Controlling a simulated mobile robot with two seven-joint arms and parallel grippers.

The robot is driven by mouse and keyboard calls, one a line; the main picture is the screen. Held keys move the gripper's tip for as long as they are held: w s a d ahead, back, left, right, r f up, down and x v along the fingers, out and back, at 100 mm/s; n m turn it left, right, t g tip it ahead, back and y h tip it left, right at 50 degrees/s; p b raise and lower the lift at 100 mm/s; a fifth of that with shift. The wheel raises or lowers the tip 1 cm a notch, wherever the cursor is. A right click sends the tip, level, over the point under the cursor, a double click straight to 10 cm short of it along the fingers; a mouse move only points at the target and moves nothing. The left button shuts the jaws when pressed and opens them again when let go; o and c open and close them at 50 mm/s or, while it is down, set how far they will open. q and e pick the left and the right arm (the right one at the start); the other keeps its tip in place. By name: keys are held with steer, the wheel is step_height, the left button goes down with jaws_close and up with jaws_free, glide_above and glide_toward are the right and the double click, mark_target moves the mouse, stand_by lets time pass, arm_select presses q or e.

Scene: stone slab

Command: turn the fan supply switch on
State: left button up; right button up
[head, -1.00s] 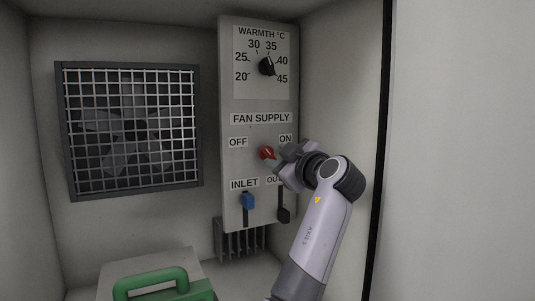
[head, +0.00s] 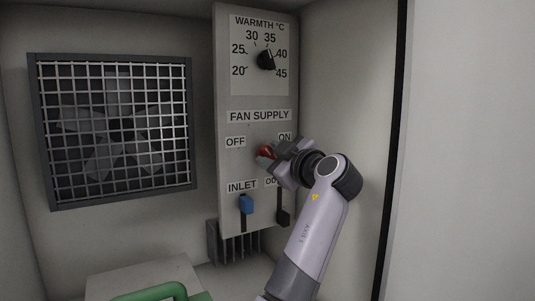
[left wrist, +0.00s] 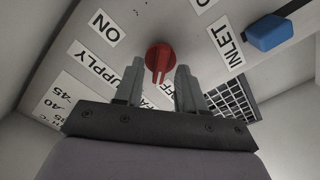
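The fan supply switch is a red knob (head: 266,152) on the grey panel (head: 228,105), below the FAN SUPPLY label and between the OFF label (head: 235,142) and the ON label (head: 284,137). I cannot clearly tell which label it points to. My left gripper (head: 277,153) is at the knob from the right and partly covers it. In the left wrist view the knob (left wrist: 159,58) has its raised grip between the tips of my open left gripper (left wrist: 158,80), with a gap on each side. My right gripper is out of view.
A black warmth dial (head: 266,60) sits above. A blue inlet slider (head: 246,204) and a dark outlet slider (head: 282,216) sit close below. A caged fan (head: 118,130) is on the left wall. A green handle (head: 150,292) is at the bottom.

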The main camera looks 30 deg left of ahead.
arm_select(q)
steer(key=shift+w+a, duration=0.1)
steer(key=shift+a, duration=0.05)
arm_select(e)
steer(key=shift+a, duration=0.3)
arm_select(q)
jaws_close()
